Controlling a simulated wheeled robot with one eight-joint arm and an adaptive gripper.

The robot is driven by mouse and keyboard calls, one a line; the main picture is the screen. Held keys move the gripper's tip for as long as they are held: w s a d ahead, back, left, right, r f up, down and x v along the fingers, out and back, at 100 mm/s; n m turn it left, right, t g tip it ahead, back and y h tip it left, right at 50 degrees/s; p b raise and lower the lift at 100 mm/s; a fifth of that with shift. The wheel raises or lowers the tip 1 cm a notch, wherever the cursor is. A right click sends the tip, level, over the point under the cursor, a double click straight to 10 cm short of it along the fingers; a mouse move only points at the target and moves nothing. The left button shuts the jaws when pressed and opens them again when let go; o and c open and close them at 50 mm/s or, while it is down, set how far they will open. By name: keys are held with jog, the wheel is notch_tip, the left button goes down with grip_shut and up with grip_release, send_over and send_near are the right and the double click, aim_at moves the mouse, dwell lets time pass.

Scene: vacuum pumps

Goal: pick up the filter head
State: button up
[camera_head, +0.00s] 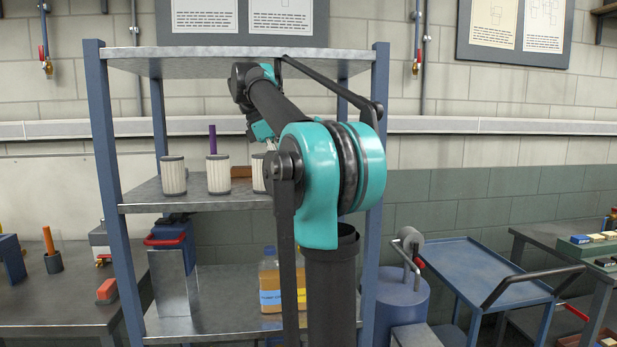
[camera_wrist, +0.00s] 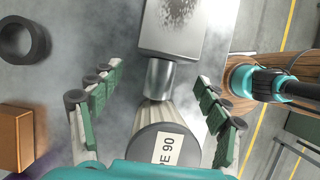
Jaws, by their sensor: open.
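In the wrist view my gripper (camera_wrist: 154,78) is open, with green-padded fingers on both sides. A bright metal block (camera_wrist: 187,28) with a round neck (camera_wrist: 158,78) lies ahead; it may be the filter head, but I cannot be sure. The neck is between the fingertips, with gaps on both sides. Nearer the palm, a ribbed pale body with a grey round end (camera_wrist: 150,148) and a printed label sits between the fingers. I cannot tell whether it joins the neck.
Pale pleated filters (camera_head: 173,175) stand on the middle shelf (camera_head: 150,196), one partly behind my arm. A brown block (camera_wrist: 16,138) and a dark ring (camera_wrist: 24,42) lie left in the wrist view. Blue shelf posts (camera_head: 112,180) flank my arm. A blue cart (camera_head: 470,265) stands right.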

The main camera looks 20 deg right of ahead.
jog(key=d, duration=0.2)
jog(key=s+d, duration=0.1)
jog(key=d, duration=0.1)
jog(key=s+d, duration=0.1)
jog(key=d, duration=0.1)
jog(key=shift+d, duration=0.25)
jog(key=shift+d+f, duration=0.2)
jog(key=shift+d, duration=0.05)
jog(key=shift+d+f, duration=0.1)
jog(key=shift+f, duration=0.3)
jog(key=c, duration=1.4)
jog(key=shift+o, duration=0.2)
